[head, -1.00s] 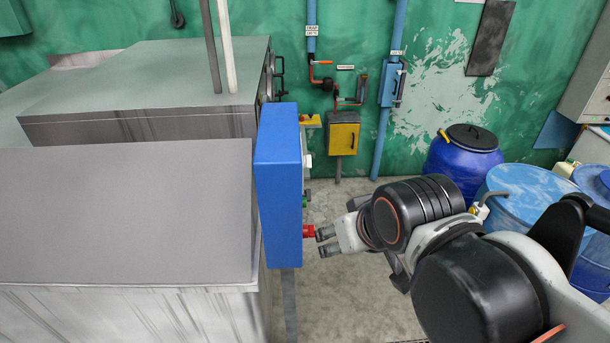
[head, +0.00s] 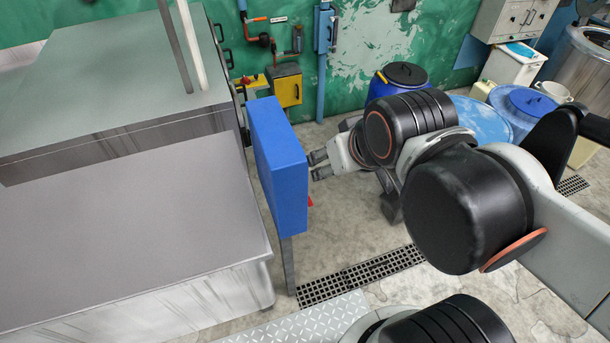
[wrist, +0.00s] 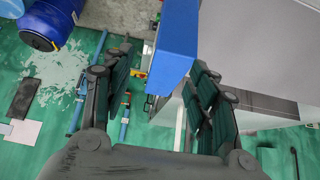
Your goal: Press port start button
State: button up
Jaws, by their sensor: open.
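A blue control box (head: 281,165) stands on a post beside the grey machine; its button face is turned right, nearly edge-on in the head view. A red part (head: 310,201) sticks out low on that face. No start button can be made out; most of the face is hidden. My gripper (head: 317,165) is open just right of the box, its fingertips pointing at it, above the red part in the picture. A small gap seems to show. In the wrist view the blue box (wrist: 178,42) lies ahead, between and beyond the open fingers.
A large grey machine (head: 120,235) fills the left. A yellow box (head: 287,85) is on the green wall behind. Blue drums (head: 398,80) stand at the back right. A floor grate (head: 365,275) runs in front.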

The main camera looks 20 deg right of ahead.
jog(key=shift+d+f, duration=0.1)
jog(key=shift+d, duration=0.1)
jog(key=shift+c, duration=1.1)
jog(key=shift+a, duration=0.2)
jog(key=c, duration=0.9)
jog(key=shift+d, duration=0.2)
grip_shut()
jog(key=shift+a, duration=0.1)
